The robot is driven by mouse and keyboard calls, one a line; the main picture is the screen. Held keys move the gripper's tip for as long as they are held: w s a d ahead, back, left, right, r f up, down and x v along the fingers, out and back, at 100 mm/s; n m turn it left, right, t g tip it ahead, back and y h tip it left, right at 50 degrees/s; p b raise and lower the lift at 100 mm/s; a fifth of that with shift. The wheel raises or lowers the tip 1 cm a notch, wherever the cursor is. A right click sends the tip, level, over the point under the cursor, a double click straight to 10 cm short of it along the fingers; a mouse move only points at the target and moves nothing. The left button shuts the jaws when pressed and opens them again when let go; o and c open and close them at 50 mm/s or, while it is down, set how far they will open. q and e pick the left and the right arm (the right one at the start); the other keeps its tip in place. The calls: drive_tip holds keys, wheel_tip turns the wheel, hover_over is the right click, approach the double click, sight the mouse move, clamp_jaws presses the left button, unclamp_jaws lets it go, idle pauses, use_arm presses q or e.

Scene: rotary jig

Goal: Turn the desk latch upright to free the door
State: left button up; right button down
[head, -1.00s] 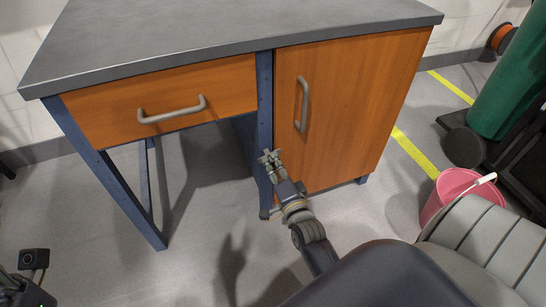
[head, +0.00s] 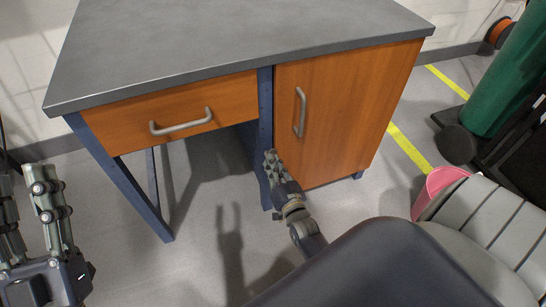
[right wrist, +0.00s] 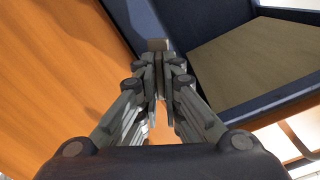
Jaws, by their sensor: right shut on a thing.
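The desk has an orange door (head: 345,115) with a grey bar handle (head: 300,112); the door looks closed. My right gripper (head: 270,158) is at the blue post (head: 265,110) beside the door's lower left edge. In the right wrist view its fingers (right wrist: 158,55) are together on a small brownish piece (right wrist: 158,44), apparently the latch, at the seam between door and post. The fingers hide most of it, so I cannot tell its angle. My left gripper (head: 22,180) is at the left edge, open and empty, away from the desk.
An orange drawer (head: 150,110) with a grey handle (head: 181,122) is left of the post, with open space below. A pink bucket (head: 433,190), a green cylinder (head: 505,85) and a dark cart stand to the right. The floor before the desk is clear.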

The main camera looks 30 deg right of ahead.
use_arm(q)
drive_tip(key=w+f+g+y+p, duration=0.2)
drive_tip(key=w+f+g, duration=0.2)
drive_tip(key=f, duration=0.6)
drive_tip(key=shift+a+g, duration=0.15)
drive_tip(key=shift+g, duration=1.05)
use_arm(e)
drive_tip(key=shift+n, duration=2.6)
use_arm(q)
drive_tip(key=shift+f, duration=0.1)
use_arm(e)
drive_tip(key=c, duration=1.8)
unclamp_jaws()
drive_tip(key=shift+o, duration=0.2)
drive_tip(key=v, duration=1.2)
